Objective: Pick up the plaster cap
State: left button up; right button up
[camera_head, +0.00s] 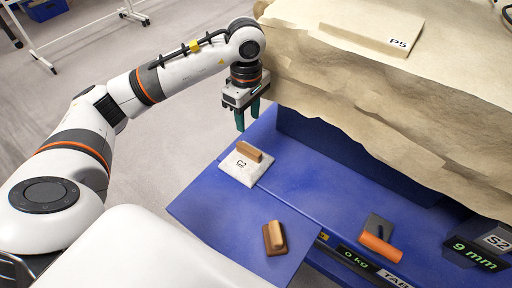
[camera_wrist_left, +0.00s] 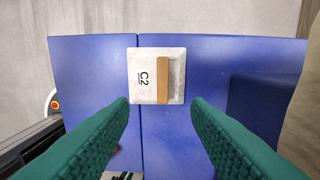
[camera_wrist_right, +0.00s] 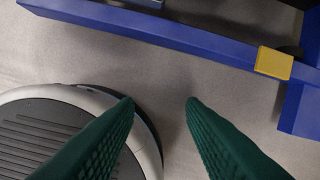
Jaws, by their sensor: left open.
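The plaster cap (camera_head: 237,172) is a flat whitish square slab marked C2 with a wooden bar handle (camera_head: 249,151) on top. It lies on the blue surface near its far left part. In the left wrist view the cap (camera_wrist_left: 145,57) lies ahead of the fingertips, with its tan handle upright in the picture, between the lines of the fingers. My left gripper (camera_head: 247,116) is open and empty, above and beyond the cap, its green fingers pointing down. My right gripper (camera_wrist_right: 160,100) shows only in its own wrist view, open and empty above the floor.
A brown block with a wooden handle (camera_head: 275,238) lies on the near blue panel (camera_head: 215,215). A grey trowel-like tool with an orange handle (camera_head: 381,246) lies to the right.

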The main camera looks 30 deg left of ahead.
pick_arm(q)
send_over(249, 148)
notch_tip(249, 148, down, 7)
jog(key=shift+w+d+r+b, duration=0.1)
jog(key=shift+d+r+b, duration=0.05)
jog(key=shift+b, duration=0.3)
notch_tip(249, 148, down, 5)
jog(key=shift+f+b, duration=0.1)
jog(key=shift+b, duration=0.25)
pick_arm(e)
jog(key=r, duration=0.2)
jog(key=w+r, duration=0.1)
jog(key=r, duration=0.2)
jog(key=shift+w+r, duration=0.3)
pick_arm(q)
grip_shut()
